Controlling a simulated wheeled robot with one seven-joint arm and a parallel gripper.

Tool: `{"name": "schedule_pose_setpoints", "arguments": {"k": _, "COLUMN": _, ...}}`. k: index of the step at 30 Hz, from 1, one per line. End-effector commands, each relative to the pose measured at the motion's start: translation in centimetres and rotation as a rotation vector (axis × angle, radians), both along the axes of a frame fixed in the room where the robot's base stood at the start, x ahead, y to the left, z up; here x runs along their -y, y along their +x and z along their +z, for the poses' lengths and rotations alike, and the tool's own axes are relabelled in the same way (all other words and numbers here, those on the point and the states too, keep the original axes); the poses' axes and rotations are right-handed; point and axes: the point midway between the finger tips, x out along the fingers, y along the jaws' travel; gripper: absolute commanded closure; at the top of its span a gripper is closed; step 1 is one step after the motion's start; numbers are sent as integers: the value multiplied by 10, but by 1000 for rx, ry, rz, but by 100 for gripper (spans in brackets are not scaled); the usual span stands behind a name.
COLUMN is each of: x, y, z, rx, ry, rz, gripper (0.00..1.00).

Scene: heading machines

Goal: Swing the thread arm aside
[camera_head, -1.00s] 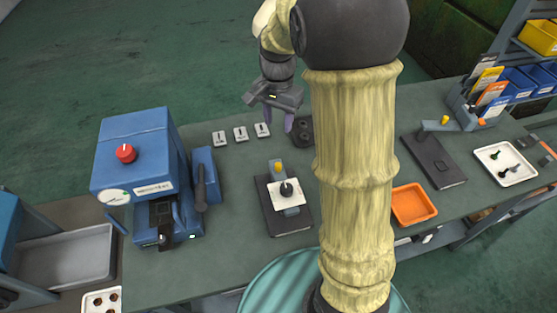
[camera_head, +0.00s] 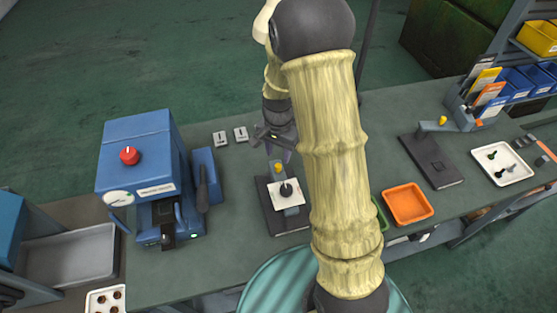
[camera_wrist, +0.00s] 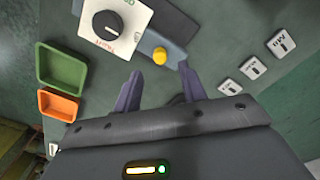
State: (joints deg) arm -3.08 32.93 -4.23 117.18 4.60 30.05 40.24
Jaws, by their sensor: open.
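A dark fixture (camera_head: 270,212) on the bench carries a grey-blue bar with a yellow knob (camera_head: 278,168) at its far end, which looks like the thread arm. A white plate with a black dial (camera_head: 286,190) sits over the bar. The wrist view also shows the yellow knob (camera_wrist: 160,55), the bar (camera_wrist: 176,25) and the white plate (camera_wrist: 132,20) with red lettering. My gripper (camera_head: 280,154) is open and empty, above the bench just behind the yellow knob. In the wrist view the fingertips (camera_wrist: 160,69) stand either side of the knob's line, with no contact visible.
A blue machine (camera_head: 140,165) with a red knob stands to the left. A second fixture (camera_head: 432,158) with a yellow knob lies right. An orange tray (camera_head: 408,203), a partly hidden green tray (camera_head: 380,213) and small labelled blocks (camera_head: 230,136) are on the bench.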

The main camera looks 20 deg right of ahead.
Motion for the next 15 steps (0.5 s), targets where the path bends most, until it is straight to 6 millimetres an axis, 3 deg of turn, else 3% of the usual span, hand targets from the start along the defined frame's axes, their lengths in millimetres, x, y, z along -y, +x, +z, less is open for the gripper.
{"name": "schedule_pose_setpoints", "arguments": {"k": 9, "x": 0, "y": 0, "z": -44, "rx": -3, "ry": 0, "rz": 0, "gripper": 59}}
{"name": "schedule_pose_setpoints", "arguments": {"k": 15, "x": 0, "y": 0, "z": -54, "rx": 0, "ry": 0, "rz": 1, "gripper": 59}}
